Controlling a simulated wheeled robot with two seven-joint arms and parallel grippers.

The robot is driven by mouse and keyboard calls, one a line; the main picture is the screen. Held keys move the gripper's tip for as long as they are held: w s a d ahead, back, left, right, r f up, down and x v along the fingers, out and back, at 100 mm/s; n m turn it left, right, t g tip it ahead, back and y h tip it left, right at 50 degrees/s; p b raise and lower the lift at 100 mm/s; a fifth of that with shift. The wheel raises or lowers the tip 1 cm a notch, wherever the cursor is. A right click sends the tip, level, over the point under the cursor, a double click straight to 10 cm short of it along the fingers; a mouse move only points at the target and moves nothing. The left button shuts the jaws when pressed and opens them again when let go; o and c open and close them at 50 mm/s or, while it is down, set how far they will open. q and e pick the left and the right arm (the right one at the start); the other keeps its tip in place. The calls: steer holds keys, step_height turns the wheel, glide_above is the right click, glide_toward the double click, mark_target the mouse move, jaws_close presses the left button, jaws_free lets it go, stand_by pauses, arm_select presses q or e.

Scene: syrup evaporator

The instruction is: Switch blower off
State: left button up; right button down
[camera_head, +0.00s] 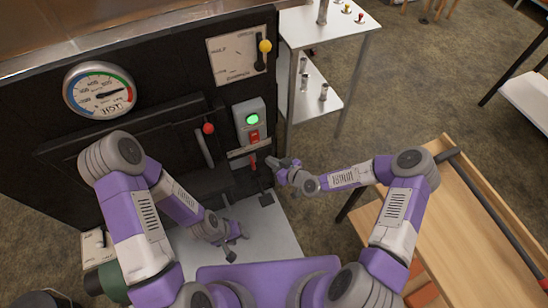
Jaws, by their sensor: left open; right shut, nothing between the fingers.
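The grey switch box (250,122) is on the black front of the evaporator, right of centre. Its round green light (252,119) is lit, and a red switch (254,136) sits below the light. My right gripper (272,163) is shut and empty, just below and to the right of the box; I see no contact with the red switch. My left gripper (235,248) is open, low over the pale grey surface, well away from the box. The exact position of the red switch is too small to tell.
A red-knobbed lever (208,129) stands left of the box. A dial gauge (99,90) and a panel with a yellow-knobbed lever (265,47) are above. A white shelf unit (325,25) stands at right, and a wooden table (480,240) at lower right.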

steer(key=shift+n+t, duration=0.4)
steer(key=shift+t, duration=0.3)
steer(key=w+a+b, duration=0.1)
steer(key=w, duration=0.2)
steer(key=w+a+b, duration=0.1)
steer(key=w, duration=0.1)
steer(key=w+a+f+b, duration=0.1)
steer(key=w+a+b, duration=0.1)
steer(key=w, duration=0.1)
steer(key=shift+w, duration=0.35)
steer(key=shift+a+r, duration=0.1)
steer(key=shift+a, duration=0.1)
steer(key=p, duration=0.2)
glide_toward(254, 141)
step_height(254, 141, down, 3)
steer(key=a, duration=0.2)
steer(key=shift+s+d, duration=0.1)
steer(key=shift+s, duration=0.35)
